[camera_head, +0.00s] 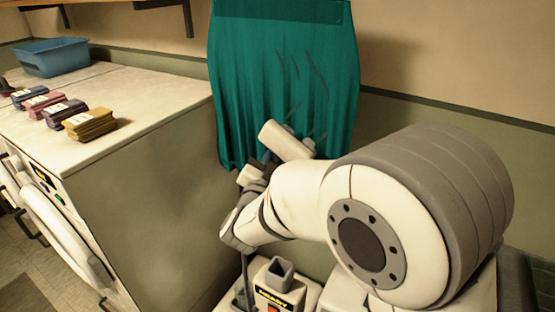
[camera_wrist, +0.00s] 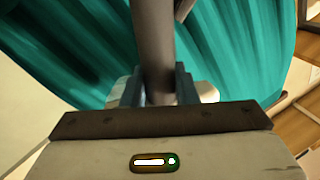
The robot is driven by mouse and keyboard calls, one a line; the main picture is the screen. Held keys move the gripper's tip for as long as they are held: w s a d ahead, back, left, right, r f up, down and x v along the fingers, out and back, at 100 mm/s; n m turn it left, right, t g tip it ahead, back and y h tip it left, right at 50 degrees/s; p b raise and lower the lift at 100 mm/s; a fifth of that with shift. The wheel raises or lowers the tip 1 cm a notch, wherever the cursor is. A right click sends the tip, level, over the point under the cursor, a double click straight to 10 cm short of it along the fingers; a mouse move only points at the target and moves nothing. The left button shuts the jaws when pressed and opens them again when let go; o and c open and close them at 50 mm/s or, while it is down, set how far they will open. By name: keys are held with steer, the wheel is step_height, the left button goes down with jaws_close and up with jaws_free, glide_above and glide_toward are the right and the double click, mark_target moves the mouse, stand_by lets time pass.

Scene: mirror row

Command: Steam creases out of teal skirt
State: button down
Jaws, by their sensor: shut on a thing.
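The teal skirt (camera_head: 245,75) hangs against the wall in the head view and fills much of the wrist view (camera_wrist: 235,45). Dark crease lines mark its middle and right side, with more near the lower middle. My gripper (camera_wrist: 156,88) is shut on the grey handle of a steamer wand (camera_wrist: 153,35). In the head view the wand's cream head (camera_head: 287,140) is in front of the skirt's lower part; I cannot tell whether it touches. My gripper (camera_head: 255,180) is below and left of that head. My arm hides part of the hem.
A steamer base (camera_head: 282,285) with a label stands on the floor below my arm. White machines (camera_head: 150,85) on the left carry several folded cloth stacks (camera_head: 90,124) and a blue basin (camera_head: 52,58). A shelf bracket (camera_head: 165,5) is above. Wall right of the skirt is bare.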

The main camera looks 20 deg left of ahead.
mark_target(274, 135)
steer(key=shift+r+p, duration=3.4)
steer(key=shift+r, duration=0.4)
steer(key=shift+r+p, duration=2.35)
steer(key=shift+r, duration=2.5)
steer(key=shift+s+f, duration=0.15)
steer(key=shift+s, duration=0.1)
steer(key=shift+s+a+b, duration=0.2)
steer(key=shift+s+b, duration=0.3)
steer(key=shift+s, duration=1.7)
